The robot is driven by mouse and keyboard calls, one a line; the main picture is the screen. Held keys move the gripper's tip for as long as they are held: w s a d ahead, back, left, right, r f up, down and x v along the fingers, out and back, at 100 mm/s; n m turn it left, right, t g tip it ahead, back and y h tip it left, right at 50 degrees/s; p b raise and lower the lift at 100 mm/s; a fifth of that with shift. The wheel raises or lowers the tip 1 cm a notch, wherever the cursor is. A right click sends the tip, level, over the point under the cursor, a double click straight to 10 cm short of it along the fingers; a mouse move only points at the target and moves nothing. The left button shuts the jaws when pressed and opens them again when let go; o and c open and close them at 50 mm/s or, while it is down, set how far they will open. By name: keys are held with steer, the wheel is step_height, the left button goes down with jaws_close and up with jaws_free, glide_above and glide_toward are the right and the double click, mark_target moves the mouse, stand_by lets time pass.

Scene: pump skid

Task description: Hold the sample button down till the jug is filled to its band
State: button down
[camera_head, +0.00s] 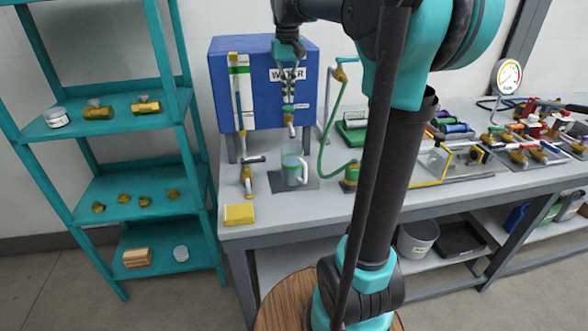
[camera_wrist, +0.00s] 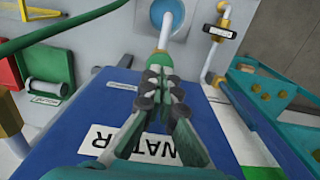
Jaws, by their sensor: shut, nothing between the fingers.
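The blue water tank (camera_head: 222,95) stands at the bench's left end, also in the wrist view (camera_wrist: 85,120). My gripper (camera_head: 289,104) is in front of its face, fingers together and empty, pointing down. The clear jug (camera_head: 293,171) with a pale handle stands below the spout, holding bluish liquid. A pale stream (camera_wrist: 168,25) seems to run into it. Its band is too small to judge.
A yellow block (camera_head: 239,214) lies at the bench's front left corner. A brass valve (camera_head: 248,180) stands left of the jug, and a green hose (camera_head: 329,150) hangs right of it. A teal shelf (camera_head: 125,126) stands left. Valves and fittings crowd the bench's right side.

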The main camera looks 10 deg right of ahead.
stand_by(0.3)
steer(key=shift+r, duration=2.5)
